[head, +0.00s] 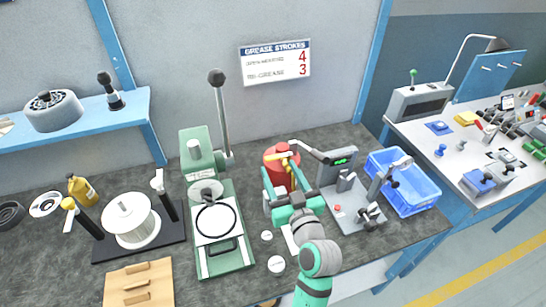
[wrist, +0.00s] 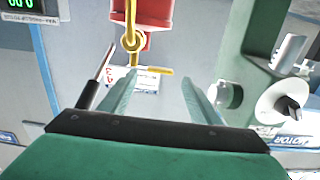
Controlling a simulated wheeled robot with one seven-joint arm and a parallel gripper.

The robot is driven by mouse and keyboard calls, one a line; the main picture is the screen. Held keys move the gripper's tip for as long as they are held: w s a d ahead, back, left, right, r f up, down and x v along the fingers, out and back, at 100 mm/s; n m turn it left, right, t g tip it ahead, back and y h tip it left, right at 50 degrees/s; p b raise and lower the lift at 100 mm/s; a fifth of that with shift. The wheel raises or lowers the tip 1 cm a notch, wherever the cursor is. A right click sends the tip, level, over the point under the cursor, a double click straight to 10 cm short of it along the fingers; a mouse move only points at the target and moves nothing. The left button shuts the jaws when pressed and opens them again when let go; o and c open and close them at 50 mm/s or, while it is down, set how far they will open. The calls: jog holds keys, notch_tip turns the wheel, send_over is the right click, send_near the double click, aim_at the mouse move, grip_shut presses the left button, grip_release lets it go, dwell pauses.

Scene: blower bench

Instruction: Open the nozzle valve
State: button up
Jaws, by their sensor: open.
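A red grease pot (head: 278,168) stands at mid-bench and carries yellow valve parts (head: 285,156) near its top. In the wrist view, a yellow stem with a ring (wrist: 132,42) runs down from the red body (wrist: 150,14), and a short yellow lever (wrist: 158,71) sticks out sideways at its lower end. My gripper (head: 281,168) is in front of the pot and hides part of it. In the wrist view its open fingers (wrist: 160,84) are spread, with the lever showing between and just beyond their tips. I cannot see any contact.
A green press (head: 215,225) with a tall lever stands left of the pot. A grey unit with a green display (head: 341,157) stands close on the right, then a blue crate (head: 408,195). A wall sign (head: 275,62) reads "Grease strokes".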

aim_at(274, 159)
jog(key=x, duration=0.6)
jog(key=shift+w+a, duration=0.1)
jog(key=shift+w, duration=0.25)
jog(key=shift+c, duration=0.6)
grip_shut()
